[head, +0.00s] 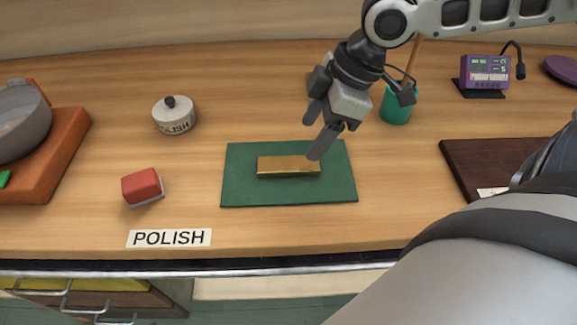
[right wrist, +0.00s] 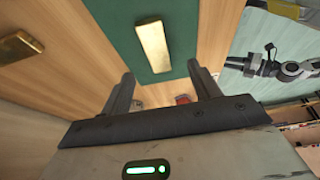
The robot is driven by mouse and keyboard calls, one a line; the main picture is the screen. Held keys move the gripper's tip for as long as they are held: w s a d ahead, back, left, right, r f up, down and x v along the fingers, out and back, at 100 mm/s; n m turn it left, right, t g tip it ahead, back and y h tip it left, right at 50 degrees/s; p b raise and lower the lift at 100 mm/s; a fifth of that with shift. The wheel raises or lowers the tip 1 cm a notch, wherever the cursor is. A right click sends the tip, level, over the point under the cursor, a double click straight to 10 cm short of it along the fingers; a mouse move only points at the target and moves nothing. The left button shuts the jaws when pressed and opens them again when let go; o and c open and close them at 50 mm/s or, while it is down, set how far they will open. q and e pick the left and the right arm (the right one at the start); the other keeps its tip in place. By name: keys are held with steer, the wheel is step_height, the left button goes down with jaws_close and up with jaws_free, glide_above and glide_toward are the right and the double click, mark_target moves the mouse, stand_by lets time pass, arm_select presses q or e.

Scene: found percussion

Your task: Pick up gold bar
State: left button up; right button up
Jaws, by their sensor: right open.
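The gold bar (head: 288,166) lies flat on a dark green mat (head: 338,190) in the middle of the table. My right gripper (head: 312,138) is open and empty, tilted down to the left above the bar's right end and the mat's back edge. In the right wrist view, the bar (right wrist: 153,47) shows beyond the gap between the two spread fingers (right wrist: 162,72), apart from both. The left gripper does not show in the head view. A small dark jointed arm end at the right of the wrist view may be mine, its jaws unclear.
A red block (head: 142,186), a lidded POLISH pot (head: 174,116) and a POLISH label (head: 169,238) are left of the mat. A dark brown board (head: 480,160) lies right; wood around the mat is clear.

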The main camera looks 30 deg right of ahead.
mark_target(289, 163)
steer(key=x, duration=0.2)
steer(key=b+x, duration=0.1)
steer(key=x, duration=0.2)
steer(key=b+x, duration=0.1)
steer(key=x, duration=0.2)
steer(key=shift+w, duration=0.4)
jaws_close()
